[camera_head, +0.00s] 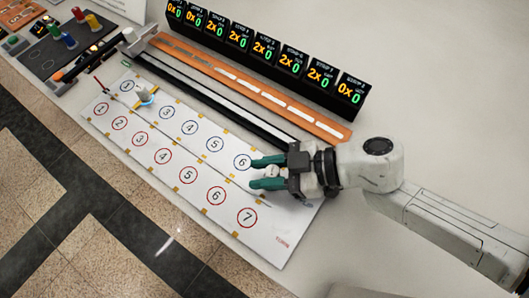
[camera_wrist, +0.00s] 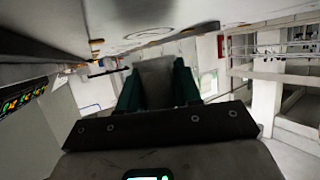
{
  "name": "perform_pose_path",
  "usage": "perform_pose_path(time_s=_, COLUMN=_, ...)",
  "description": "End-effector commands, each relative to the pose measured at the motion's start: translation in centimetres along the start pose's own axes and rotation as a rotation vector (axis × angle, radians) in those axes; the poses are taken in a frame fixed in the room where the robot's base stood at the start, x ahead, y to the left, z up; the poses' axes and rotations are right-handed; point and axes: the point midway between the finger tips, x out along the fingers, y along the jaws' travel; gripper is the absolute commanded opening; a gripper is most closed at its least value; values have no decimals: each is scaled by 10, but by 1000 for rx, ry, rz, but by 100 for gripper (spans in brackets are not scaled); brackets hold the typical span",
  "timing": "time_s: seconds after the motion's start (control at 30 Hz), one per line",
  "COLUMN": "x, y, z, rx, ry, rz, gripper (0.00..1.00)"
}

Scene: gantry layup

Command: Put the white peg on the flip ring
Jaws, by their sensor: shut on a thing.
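My gripper (camera_head: 258,173) is over the right part of the white board (camera_head: 225,170), beside the blue ring numbered 6 (camera_head: 242,162). Its teal fingers are shut on a pale piece (camera_head: 272,171), probably the white peg, mostly hidden by the fingers. In the wrist view a shaded grey block (camera_wrist: 157,82) fills the space between the fingers. The board bears a row of blue numbered rings and a row of red ones (camera_head: 247,217). I cannot tell which is the flip ring. A white and light-blue piece (camera_head: 146,96) stands between blue rings 1 and 3.
A dark gantry rail (camera_head: 215,101) and an orange strip (camera_head: 245,85) run along the board's far side. Behind them stands a black display row (camera_head: 264,50). A dark tray (camera_head: 60,57) with several coloured pegs lies top left. The board's middle is mostly clear.

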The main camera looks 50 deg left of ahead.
Motion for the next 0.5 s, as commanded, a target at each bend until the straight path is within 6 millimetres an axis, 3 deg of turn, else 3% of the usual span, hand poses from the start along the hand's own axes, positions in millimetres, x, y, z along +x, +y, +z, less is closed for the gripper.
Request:
perform_pose_path(time_s=0.27, x=6, y=-2, z=13, rx=2, ry=-6, rz=-2, gripper=3)
perform_pose_path(time_s=0.3, x=6, y=-2, z=14, rx=1, ry=-7, rz=-2, gripper=35)
perform_pose_path(time_s=0.5, x=7, y=-2, z=16, rx=-1, ry=-9, rz=0, gripper=54)
